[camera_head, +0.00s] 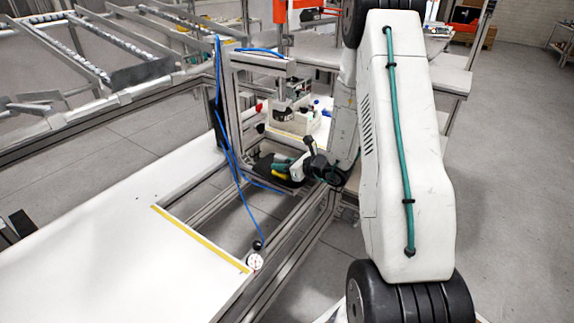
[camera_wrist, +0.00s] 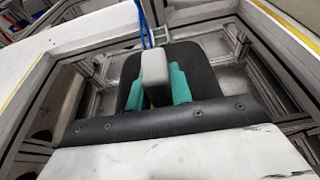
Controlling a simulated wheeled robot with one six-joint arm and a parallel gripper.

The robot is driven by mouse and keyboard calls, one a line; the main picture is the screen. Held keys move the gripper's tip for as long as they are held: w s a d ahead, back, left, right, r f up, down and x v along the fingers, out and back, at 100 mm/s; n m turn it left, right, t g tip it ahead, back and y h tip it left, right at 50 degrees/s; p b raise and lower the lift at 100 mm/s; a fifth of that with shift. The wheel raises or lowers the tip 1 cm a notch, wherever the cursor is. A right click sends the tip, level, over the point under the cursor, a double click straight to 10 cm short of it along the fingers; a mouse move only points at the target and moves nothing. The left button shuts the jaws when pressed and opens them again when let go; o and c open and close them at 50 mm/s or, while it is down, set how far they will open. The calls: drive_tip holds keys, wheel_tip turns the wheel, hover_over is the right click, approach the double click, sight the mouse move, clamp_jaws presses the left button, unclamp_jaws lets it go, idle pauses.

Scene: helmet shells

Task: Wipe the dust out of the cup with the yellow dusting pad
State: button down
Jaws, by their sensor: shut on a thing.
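My gripper (camera_head: 290,167) is shut on the yellow dusting pad (camera_head: 280,168), low inside the frame of the metal stand. In the wrist view its teal fingers (camera_wrist: 156,90) flank a grey block, and the pad is almost wholly hidden. A black, rounded shell (camera_head: 266,173), which looks to be the cup, lies right under and around the pad. In the wrist view the black shell (camera_wrist: 209,68) spreads behind the fingers. I cannot tell whether the pad touches it. No dust can be made out on it.
The white table (camera_head: 110,245) at left is mostly clear.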

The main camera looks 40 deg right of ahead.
drive_tip(key=shift+w+a+r, duration=0.1)
drive_tip(key=shift+w+a, duration=0.1)
drive_tip(key=shift+w, duration=0.1)
drive_tip(key=shift+d+r, duration=0.1)
drive_tip(key=shift+s+d, duration=0.1)
drive_tip(key=shift+s+d, duration=0.2)
drive_tip(key=shift+s, duration=0.35)
drive_tip(key=shift+s+d, duration=0.2)
drive_tip(key=shift+s, duration=0.35)
drive_tip(key=shift+s+f, duration=0.2)
drive_tip(key=shift+s+f, duration=0.1)
drive_tip(key=shift+w, duration=0.2)
